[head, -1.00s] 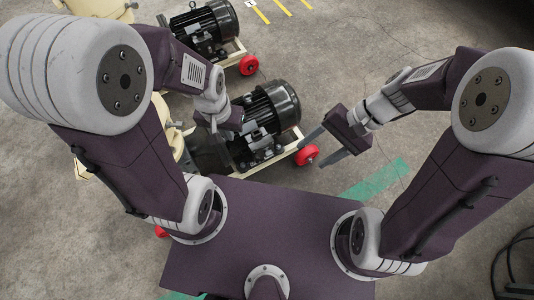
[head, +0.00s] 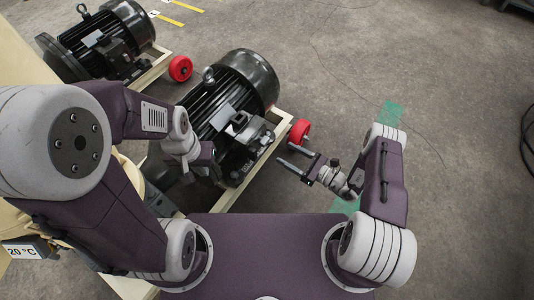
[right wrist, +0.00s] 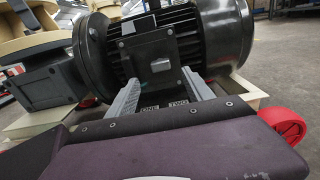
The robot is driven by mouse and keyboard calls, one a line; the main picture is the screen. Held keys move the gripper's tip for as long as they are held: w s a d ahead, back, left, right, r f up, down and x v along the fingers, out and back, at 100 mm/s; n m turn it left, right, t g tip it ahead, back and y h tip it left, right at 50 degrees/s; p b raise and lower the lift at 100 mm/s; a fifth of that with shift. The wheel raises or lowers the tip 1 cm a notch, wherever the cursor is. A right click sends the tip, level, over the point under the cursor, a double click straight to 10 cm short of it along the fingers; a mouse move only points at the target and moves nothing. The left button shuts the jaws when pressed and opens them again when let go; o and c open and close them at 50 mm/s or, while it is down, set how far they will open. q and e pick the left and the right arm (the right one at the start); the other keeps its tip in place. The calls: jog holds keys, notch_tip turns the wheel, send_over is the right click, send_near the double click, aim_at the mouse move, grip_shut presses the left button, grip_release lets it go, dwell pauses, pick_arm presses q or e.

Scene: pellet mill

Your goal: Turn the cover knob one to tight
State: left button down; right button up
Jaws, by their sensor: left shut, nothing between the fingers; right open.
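The near black motor (head: 232,92) sits on a cream frame, with a dark box-like cover (head: 245,132) on the side facing me. In the right wrist view the motor (right wrist: 172,40) fills the middle. Labels reading ONE (right wrist: 149,108) and TWO (right wrist: 180,103) show between my right fingers; I cannot make out cover knob one itself, and the gripper body hides what is below. My right gripper (head: 284,155) is open and empty, to the right of the cover and apart from it. My left gripper (head: 212,172) is shut and empty, close to the motor's left side.
A second black motor (head: 105,40) stands behind at the upper left. A red wheel (head: 299,132) on the near frame (head: 232,194) is close beyond my right gripper. A sign reading 20 °C (head: 22,251) is at lower left. The floor to the right is open.

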aim_at(267, 142)
jog(key=shift+w, duration=0.1)
jog(key=b+x, duration=0.3)
jog(key=x, duration=0.5)
jog(key=shift+w+a+b, duration=0.1)
jog(key=shift+a+b, duration=0.1)
jog(key=shift+b, duration=0.2)
jog(key=shift+w+a, duration=0.15)
jog(key=shift+a, duration=0.1)
jog(key=shift+r, duration=0.1)
jog(key=shift+c, duration=0.3)
grip_shut()
